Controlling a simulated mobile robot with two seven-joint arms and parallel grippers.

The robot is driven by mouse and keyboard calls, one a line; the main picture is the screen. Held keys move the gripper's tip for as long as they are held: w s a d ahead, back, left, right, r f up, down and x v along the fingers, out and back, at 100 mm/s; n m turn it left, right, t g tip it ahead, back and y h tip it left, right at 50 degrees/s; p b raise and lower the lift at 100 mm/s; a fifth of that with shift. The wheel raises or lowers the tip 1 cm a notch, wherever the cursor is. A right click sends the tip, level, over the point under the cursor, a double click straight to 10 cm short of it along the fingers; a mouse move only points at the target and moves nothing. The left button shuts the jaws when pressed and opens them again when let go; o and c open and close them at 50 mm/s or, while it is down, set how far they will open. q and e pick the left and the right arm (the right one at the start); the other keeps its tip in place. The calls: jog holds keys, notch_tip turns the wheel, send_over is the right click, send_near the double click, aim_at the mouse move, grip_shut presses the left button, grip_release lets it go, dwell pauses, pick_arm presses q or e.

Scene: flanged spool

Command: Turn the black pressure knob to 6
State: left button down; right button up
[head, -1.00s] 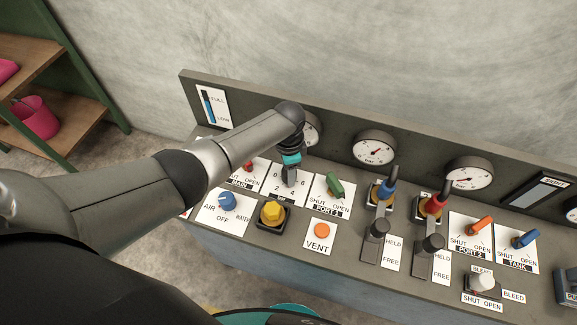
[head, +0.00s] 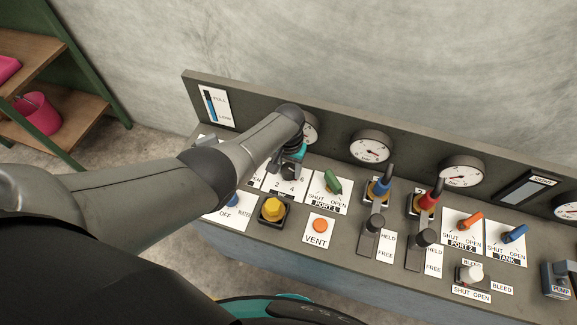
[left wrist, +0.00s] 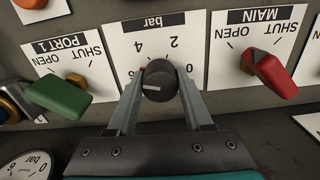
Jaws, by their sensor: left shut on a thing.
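The black pressure knob (left wrist: 158,80) stands on a white plate marked "bar" with 0, 2, 4 and 6, upside down in the left wrist view. A short white line on the knob's face lies nearly level, toward the 6 side. A bit of red shows at the knob's left edge. My left gripper (left wrist: 162,85) is shut on the knob, one finger on each side. In the head view my left gripper (head: 285,172) is over the bar plate (head: 291,187), and my arm and gripper mostly hide the knob. My right gripper is out of view.
A green port 1 handle (left wrist: 60,95) and red main handle (left wrist: 268,72) flank the knob closely. A yellow knob (head: 272,208) and orange vent button (head: 320,225) are in front. Gauges (head: 370,147) line the panel behind.

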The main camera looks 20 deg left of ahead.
aim_at(289, 168)
pick_arm(q)
jog(key=shift+n, duration=1.6)
jog(key=shift+c, duration=1.5)
grip_release()
jog(key=shift+r+p, duration=0.1)
jog(key=shift+p, duration=0.2)
notch_tip(289, 168, up, 6)
jog(key=p, duration=0.4)
jog(key=shift+r, duration=0.1)
notch_tip(289, 168, up, 9)
